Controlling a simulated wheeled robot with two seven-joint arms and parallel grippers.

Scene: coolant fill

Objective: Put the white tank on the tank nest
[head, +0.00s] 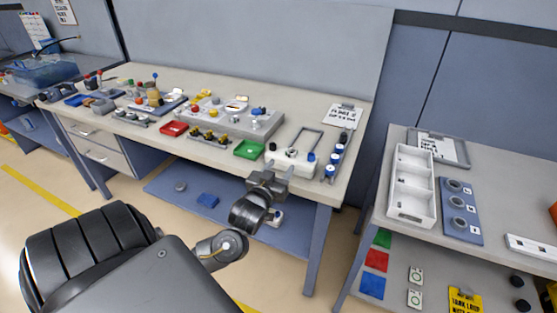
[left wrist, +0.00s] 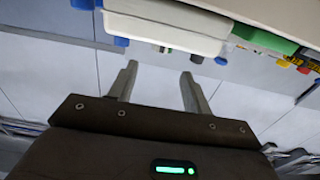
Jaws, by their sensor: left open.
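The white tank (head: 291,161) lies near the front edge of the long workbench, with a dark cap and a blue cap on top. It also shows in the left wrist view (left wrist: 165,27), just beyond my fingertips. My left gripper (head: 272,178) is open and empty in front of the tank, at the bench edge. Its two fingers (left wrist: 158,80) are spread apart and do not appear to touch the tank. A grey rectangular frame (head: 319,131) stands right behind the tank. I cannot tell whether it is the tank nest. My right gripper is not in view.
A green tray (head: 249,149) sits left of the tank, and a row of blue-and-white bottles (head: 333,165) to its right. A red tray (head: 174,128) and several small parts fill the bench. A side table at right holds a white compartment tray (head: 402,207) and a blue rack (head: 446,222).

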